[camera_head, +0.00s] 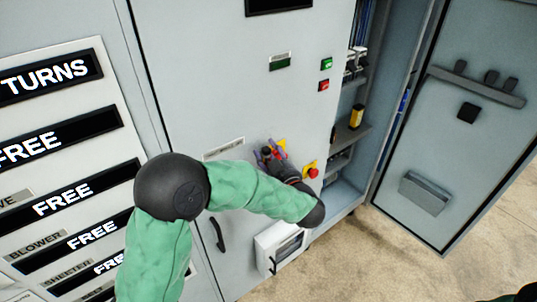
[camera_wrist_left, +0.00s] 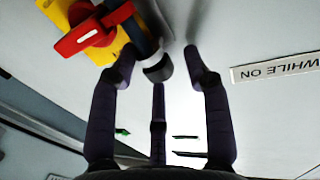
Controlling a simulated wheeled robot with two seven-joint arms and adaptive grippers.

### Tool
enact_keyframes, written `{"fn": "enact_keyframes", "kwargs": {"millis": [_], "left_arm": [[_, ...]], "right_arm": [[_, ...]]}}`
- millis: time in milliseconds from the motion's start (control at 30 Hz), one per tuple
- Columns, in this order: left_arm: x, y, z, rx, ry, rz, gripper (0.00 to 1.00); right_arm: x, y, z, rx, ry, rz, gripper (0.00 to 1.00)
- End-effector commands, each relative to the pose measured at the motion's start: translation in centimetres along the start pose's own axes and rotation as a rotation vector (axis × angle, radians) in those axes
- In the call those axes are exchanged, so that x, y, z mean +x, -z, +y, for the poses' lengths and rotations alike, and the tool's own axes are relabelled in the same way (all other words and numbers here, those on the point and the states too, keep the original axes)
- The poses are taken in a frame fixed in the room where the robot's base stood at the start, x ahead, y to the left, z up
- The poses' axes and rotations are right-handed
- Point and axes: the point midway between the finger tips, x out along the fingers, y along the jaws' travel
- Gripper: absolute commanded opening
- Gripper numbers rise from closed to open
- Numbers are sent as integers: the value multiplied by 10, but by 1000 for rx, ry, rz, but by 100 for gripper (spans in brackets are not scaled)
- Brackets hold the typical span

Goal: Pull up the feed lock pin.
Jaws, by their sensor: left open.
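My left gripper (camera_head: 268,153) is at the cabinet front, beside a yellow plate (camera_head: 281,144) with a red handle. In the left wrist view the gripper (camera_wrist_left: 158,62) has its dark fingers spread open. A short dark cylinder with a grey end (camera_wrist_left: 157,70), possibly the feed lock pin, shows between the fingertips, next to the red handle (camera_wrist_left: 95,30) on its yellow plate (camera_wrist_left: 112,52). I cannot tell whether any finger touches it. In the head view the gripper hides this part.
A red knob on a yellow plate (camera_head: 312,172) is just right of my left wrist. A label (camera_wrist_left: 280,67) reads "WHILE ON". Green (camera_head: 326,63) and red (camera_head: 323,85) buttons sit higher up. The cabinet door (camera_head: 455,130) stands open at right. A white box (camera_head: 280,246) is below.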

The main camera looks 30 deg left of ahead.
Motion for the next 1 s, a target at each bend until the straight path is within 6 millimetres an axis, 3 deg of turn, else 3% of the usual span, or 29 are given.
{"fn": "enact_keyframes", "kwargs": {"millis": [300, 467, 500, 767, 1000], "left_arm": [[2, 0, 0, 0, -1, 0, 48], [2, 0, 0, 0, 0, 0, 3], [2, 0, 0, 0, 0, 1, 0], [2, 4, 0, 0, 2, 1, 0], [3, 27, -1, 0, 3, 2, 0]], "right_arm": [[0, 0, 0, 0, 0, 0, 40], [0, 0, 0, 0, 0, 0, 40], [0, 0, 0, 0, 0, 0, 40], [-3, 0, -1, 0, 0, 0, 40], [-24, -1, -8, 0, 0, 0, 40]]}}
